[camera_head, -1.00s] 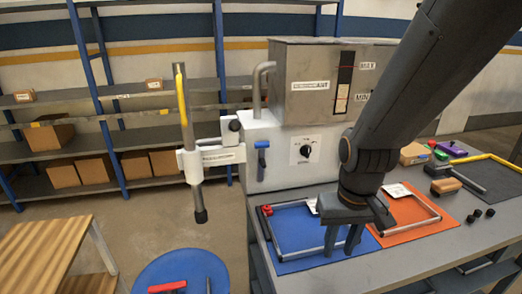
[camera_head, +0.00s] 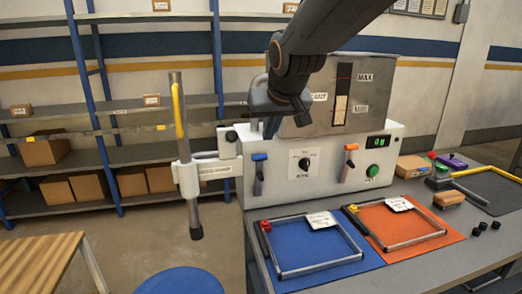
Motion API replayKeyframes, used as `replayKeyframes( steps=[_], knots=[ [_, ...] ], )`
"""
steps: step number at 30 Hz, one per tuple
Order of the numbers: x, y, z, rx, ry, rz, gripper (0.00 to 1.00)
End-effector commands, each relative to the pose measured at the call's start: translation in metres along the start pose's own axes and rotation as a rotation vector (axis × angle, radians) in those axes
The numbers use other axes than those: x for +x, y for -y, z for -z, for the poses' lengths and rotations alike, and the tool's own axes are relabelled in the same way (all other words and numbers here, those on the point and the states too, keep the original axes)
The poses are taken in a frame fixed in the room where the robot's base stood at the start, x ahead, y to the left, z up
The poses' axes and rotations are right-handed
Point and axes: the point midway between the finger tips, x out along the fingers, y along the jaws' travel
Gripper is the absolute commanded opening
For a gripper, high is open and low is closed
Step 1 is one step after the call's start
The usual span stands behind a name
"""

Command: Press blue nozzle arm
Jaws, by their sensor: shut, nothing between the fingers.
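A blue-topped lever (camera_head: 259,165) stands on the left of the washer's white front panel, its handle upright. A second lever with an orange top (camera_head: 349,160) is on the right of the panel. A grey nozzle pole (camera_head: 184,140) with a yellow stripe is held upright by a white side arm (camera_head: 215,169) left of the washer. My gripper (camera_head: 272,127) is shut and empty. It hangs in front of the metal tank's left side, a little above the blue lever and apart from it. Its fingers are dark and partly hard to make out.
The washer's panel has a black dial (camera_head: 305,163), a green button (camera_head: 372,170) and a display. Blue (camera_head: 330,275) and orange (camera_head: 450,236) mats with metal frames lie on the bench. A blue round stool (camera_head: 180,282) and a wooden table (camera_head: 35,262) stand at left.

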Motion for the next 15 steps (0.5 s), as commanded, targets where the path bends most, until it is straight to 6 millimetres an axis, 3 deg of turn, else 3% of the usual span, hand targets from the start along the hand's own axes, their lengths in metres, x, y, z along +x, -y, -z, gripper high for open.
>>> replayKeyframes(
  steps=[15],
  knots=[
    [0.0052, 0.002, 0.0042, -0.002, -0.007, 0.002, 0.0]
  ],
)
